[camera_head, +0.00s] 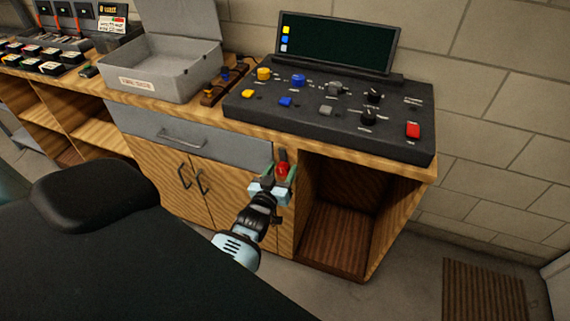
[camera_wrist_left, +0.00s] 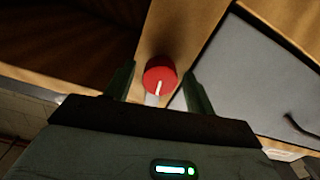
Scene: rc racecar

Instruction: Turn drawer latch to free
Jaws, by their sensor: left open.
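The drawer latch is a red round knob (camera_head: 283,169) on the front of the wooden bench, just right of the grey drawer (camera_head: 190,133). In the left wrist view the knob (camera_wrist_left: 160,74) shows a white pointer line running down towards the gripper. The grey drawer front (camera_wrist_left: 258,80) is on the right there and looks shut. My left gripper (camera_head: 275,182) is at the knob in the head view. In the left wrist view its two fingers (camera_wrist_left: 160,84) are open, one on each side of the knob, with gaps visible. My right gripper is not in view.
A black control panel (camera_head: 330,118) with knobs and a screen (camera_head: 337,43) stands on the bench top. An open grey box (camera_head: 160,82) is left of it. Below are cabinet doors (camera_head: 170,180) and an open compartment (camera_head: 345,215). A brown mat (camera_head: 484,290) lies on the floor.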

